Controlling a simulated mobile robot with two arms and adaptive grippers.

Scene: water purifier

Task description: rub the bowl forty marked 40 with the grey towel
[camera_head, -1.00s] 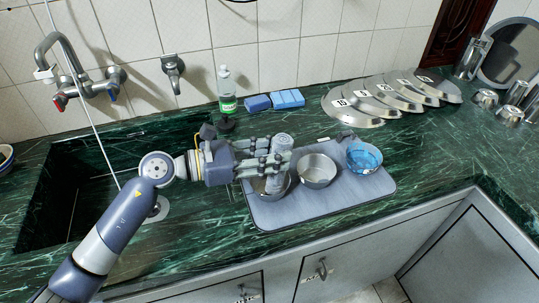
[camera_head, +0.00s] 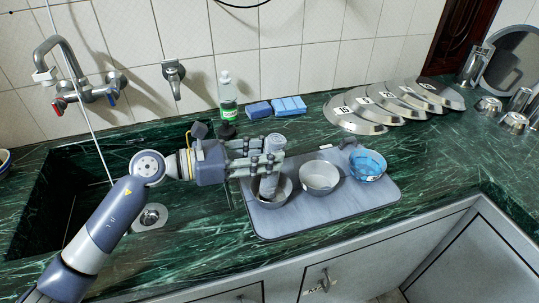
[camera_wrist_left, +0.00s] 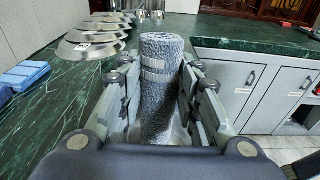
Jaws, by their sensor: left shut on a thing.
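My left gripper (camera_head: 268,165) is shut on the rolled grey towel (camera_head: 272,158), which stands roughly upright between its fingers. The towel also fills the middle of the left wrist view (camera_wrist_left: 160,85). Its lower end is over or inside the leftmost metal bowl (camera_head: 286,192) on the tray; fingers and towel partly hide this bowl, and I cannot tell whether they touch. A second metal bowl (camera_head: 320,178) stands empty to its right, and a bowl with blue contents (camera_head: 368,165) is farther right. I can read no 40 on any bowl. My right gripper is not in view.
The grey tray (camera_head: 300,222) lies near the counter's front edge, beside the sink (camera_head: 60,205). Numbered metal discs (camera_head: 357,117) overlap in a row behind it. A soap bottle (camera_head: 228,95) and blue sponges (camera_head: 289,106) stand near the wall. Metal cups are at far right.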

